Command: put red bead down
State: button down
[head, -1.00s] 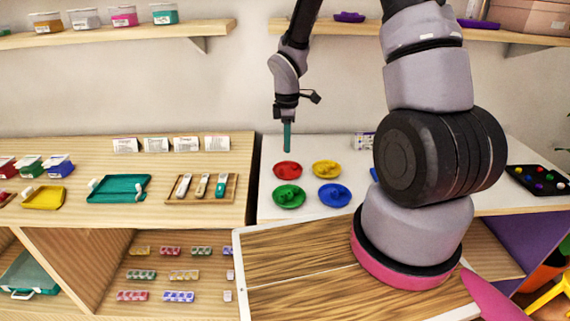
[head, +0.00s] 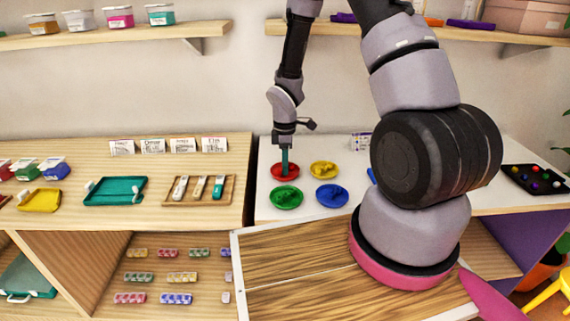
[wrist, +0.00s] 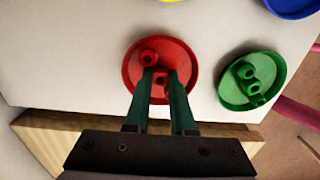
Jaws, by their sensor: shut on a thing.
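The red dish (head: 279,174) lies at the back left of a group of coloured dishes on the white table. In the wrist view the red dish (wrist: 133,85) holds at least one red bead (wrist: 149,57) away from my fingers. My gripper (head: 285,172) points down over the red dish, its green fingers reaching its inside. In the wrist view my gripper (wrist: 162,78) is shut on a red bead (wrist: 160,78) between its fingertips, low at the dish. I cannot tell whether that bead touches the dish floor.
A green dish (wrist: 225,92) with green beads lies close beside the red one. Yellow (head: 335,170) and blue (head: 344,195) dishes lie to the right. A wooden counter with a tool tray (head: 169,198) is at left. A black bead board (head: 513,174) is far right.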

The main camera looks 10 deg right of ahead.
jog(key=c, duration=0.8)
grip_release()
jog(key=shift+o, duration=0.2)
notch_tip(320, 180, up, 13)
jog(key=shift+f, duration=0.15)
jog(key=s+d+r+m+t, duration=0.2)
jog(key=s+r+m, duration=0.25)
jog(key=r, duration=0.35)
jog(key=s+d+r+m+t, duration=0.1)
jog(key=s+d+r+m, duration=0.15)
jog(key=r+m, duration=0.45)
jog(key=s+d+r+m+t, duration=0.1)
jog(key=s+r+m+t, duration=0.2)
jog(key=r, duration=0.7)
jog(key=s+r+m+t+y, duration=0.1)
jog(key=s+r+m+y, duration=0.1)
jog(key=s+r+m, duration=0.3)
jog(key=s, duration=0.4)
jog(key=shift+d, duration=0.15)
jog(key=shift+r+m, duration=0.1)
jog(key=shift+m, duration=0.15)
